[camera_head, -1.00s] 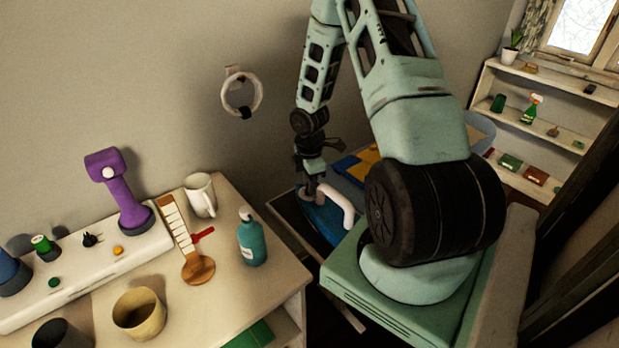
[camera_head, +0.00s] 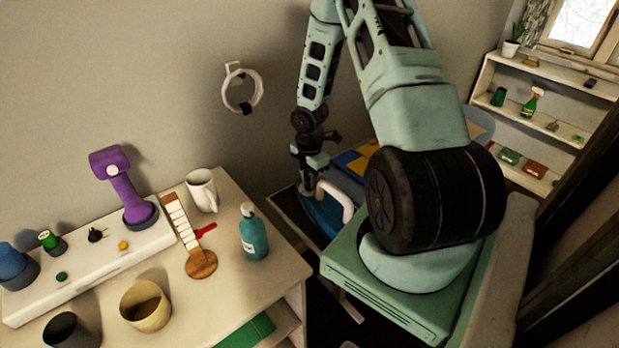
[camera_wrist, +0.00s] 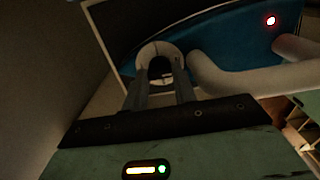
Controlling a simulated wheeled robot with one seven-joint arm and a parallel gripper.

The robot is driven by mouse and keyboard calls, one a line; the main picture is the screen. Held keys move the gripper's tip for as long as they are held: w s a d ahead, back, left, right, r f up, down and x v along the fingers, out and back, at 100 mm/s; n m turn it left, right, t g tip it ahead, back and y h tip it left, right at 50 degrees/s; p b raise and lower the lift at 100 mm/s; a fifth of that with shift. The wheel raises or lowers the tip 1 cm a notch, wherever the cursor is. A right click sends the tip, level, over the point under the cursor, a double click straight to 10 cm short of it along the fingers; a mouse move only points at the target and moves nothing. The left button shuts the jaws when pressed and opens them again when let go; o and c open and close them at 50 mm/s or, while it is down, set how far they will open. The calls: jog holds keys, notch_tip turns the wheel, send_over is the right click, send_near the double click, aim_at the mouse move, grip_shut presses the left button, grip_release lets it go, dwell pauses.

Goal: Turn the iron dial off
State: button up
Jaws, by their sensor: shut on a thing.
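The iron (camera_head: 325,217) is blue with a pale curved handle (camera_head: 341,198) and sits beyond my base, beside the wall. The wrist view shows its blue body (camera_wrist: 225,40) and the handle (camera_wrist: 245,80) close up, with a red light (camera_wrist: 271,20) glowing on it. The dial (camera_wrist: 161,55) is a pale round knob with a dark middle, left of the handle. My gripper (camera_wrist: 161,75) is shut on the dial, its two fingers reaching it from below in that view. In the head view my gripper (camera_head: 308,188) is small, at the iron's left end; the dial's setting cannot be read.
The iron's handle stands close to the right of my fingers. A cream table (camera_head: 225,290) on the left holds a purple lamp-like object (camera_head: 122,190), a mug (camera_head: 202,190), a teal bottle (camera_head: 253,235) and a pot (camera_head: 146,307). A shelf (camera_head: 545,110) stands at the back right.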

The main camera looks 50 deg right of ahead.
jog(key=o, duration=1)
